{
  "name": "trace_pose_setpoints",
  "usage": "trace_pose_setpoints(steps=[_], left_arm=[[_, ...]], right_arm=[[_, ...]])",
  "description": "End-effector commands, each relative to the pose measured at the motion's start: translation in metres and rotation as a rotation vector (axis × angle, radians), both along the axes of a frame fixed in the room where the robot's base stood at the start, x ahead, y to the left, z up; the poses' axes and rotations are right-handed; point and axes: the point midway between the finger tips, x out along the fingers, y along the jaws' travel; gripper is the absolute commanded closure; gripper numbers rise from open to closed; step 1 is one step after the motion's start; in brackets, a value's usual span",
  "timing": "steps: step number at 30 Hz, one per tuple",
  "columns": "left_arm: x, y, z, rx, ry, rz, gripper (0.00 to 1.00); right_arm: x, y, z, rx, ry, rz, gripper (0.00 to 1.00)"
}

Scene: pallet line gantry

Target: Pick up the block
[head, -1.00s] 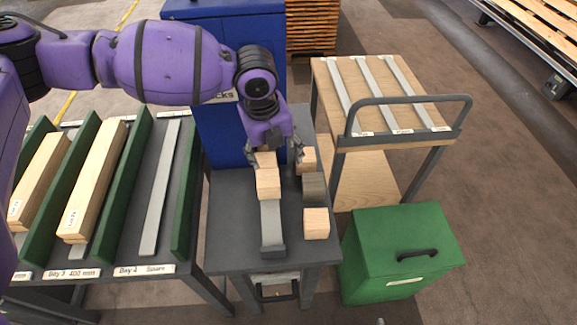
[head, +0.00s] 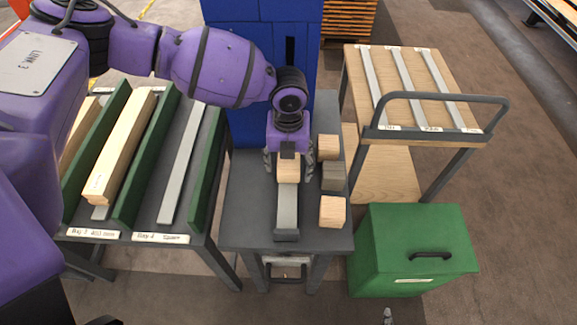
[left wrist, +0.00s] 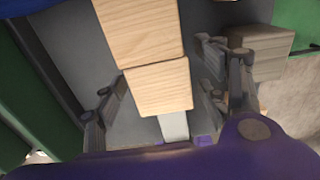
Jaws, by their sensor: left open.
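Two pale wooden blocks lie end to end along a grey strip (head: 286,212) on the dark table. In the left wrist view the nearer block (left wrist: 160,87) lies between the fingers of my left gripper (left wrist: 165,98), with a gap on each side. The farther block (left wrist: 138,30) adjoins it. In the head view my left gripper (head: 289,168) is open and points down over the nearer block (head: 288,174); the gripper hides the farther one. My right gripper is not clearly in view.
Right of the gripper stand a wooden block (head: 328,147), a grey block (head: 333,177) and another wooden block (head: 333,212). A blue cabinet (head: 262,60) is behind. A trolley (head: 400,85) and green bin (head: 412,245) are right; a plank rack (head: 180,190) is left.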

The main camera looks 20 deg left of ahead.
Motion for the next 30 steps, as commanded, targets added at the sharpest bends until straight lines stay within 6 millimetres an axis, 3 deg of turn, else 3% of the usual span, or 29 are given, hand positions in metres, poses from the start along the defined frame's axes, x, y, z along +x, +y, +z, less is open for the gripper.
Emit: trace_pose_setpoints(steps=[6,18,30], left_arm=[[0.000,0.000,-0.001,-0.001,-0.001,0.000,0.33],[0.000,0.000,0.000,-0.001,-0.001,0.000,0.83],[-0.004,-0.002,0.007,-0.002,0.000,-0.003,0.83]], right_arm=[[0.000,0.000,0.001,0.001,-0.001,-0.002,1.00],[-0.007,-0.003,-0.004,-0.005,0.014,0.000,1.00],[-0.011,-0.005,-0.008,-0.010,0.023,0.006,1.00]])
